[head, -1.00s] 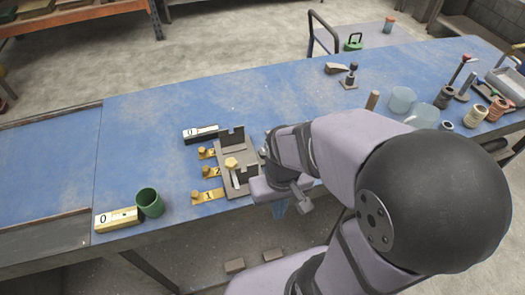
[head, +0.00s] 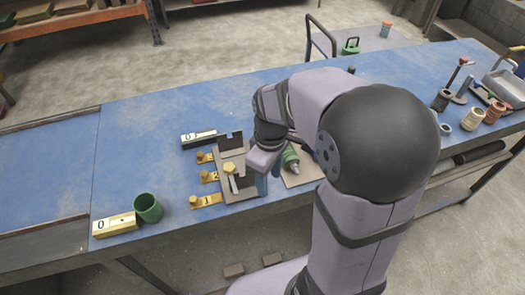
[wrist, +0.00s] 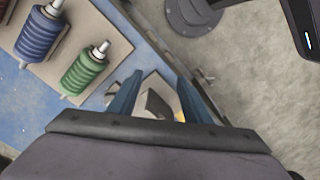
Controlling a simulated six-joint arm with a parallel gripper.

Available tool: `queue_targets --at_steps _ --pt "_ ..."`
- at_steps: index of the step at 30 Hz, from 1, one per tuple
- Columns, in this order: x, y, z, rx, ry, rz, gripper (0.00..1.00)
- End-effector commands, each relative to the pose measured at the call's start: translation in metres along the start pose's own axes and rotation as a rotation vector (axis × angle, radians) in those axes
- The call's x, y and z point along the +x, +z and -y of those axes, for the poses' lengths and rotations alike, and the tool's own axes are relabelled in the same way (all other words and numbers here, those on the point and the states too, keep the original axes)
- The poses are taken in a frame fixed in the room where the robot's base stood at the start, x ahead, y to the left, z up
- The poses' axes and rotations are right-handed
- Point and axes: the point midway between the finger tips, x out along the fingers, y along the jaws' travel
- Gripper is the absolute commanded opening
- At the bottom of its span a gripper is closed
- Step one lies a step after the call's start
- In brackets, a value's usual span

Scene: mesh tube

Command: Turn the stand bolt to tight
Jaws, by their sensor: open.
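The stand (head: 231,142) is a grey-brown metal bracket with upright plates on the blue bench in the head view. A yellow bolt (head: 229,167) with a knobbed head sits on its front part, above a pale shaft. My gripper (head: 264,183) hangs just right of the stand, its blue fingers pointing down and partly hidden by my arm. In the wrist view my gripper (wrist: 160,85) is open, with grey and pale parts visible between and beyond the fingers. A small yellow patch shows near the right finger; I cannot tell if it is the bolt. No contact is clear.
Yellow numbered tags (head: 207,201) with knobs lie left of the stand. A black-and-white block (head: 199,138), green cup (head: 148,207) and yellow block (head: 114,224) are nearby. A green coil (wrist: 83,72) and blue coil (wrist: 40,34) lie on a tan board. The bench's left is clear.

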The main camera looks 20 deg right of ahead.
Motion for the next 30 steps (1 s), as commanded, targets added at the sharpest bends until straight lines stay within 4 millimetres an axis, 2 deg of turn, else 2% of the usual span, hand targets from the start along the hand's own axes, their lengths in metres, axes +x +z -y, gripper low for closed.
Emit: queue_targets --at_steps 1,6,15,21,30 --pt "-0.003 -0.010 -0.011 -0.097 0.001 -0.001 0.44" --pt "-0.014 -0.036 -0.041 -0.446 -0.001 0.000 0.44" --pt "-0.027 -0.069 -0.081 -0.938 -0.001 0.000 0.44" --pt "-0.030 -0.078 -0.093 -1.105 -0.002 0.000 0.44" --pt "-0.028 -0.079 -0.095 -1.140 -0.002 0.000 0.44"
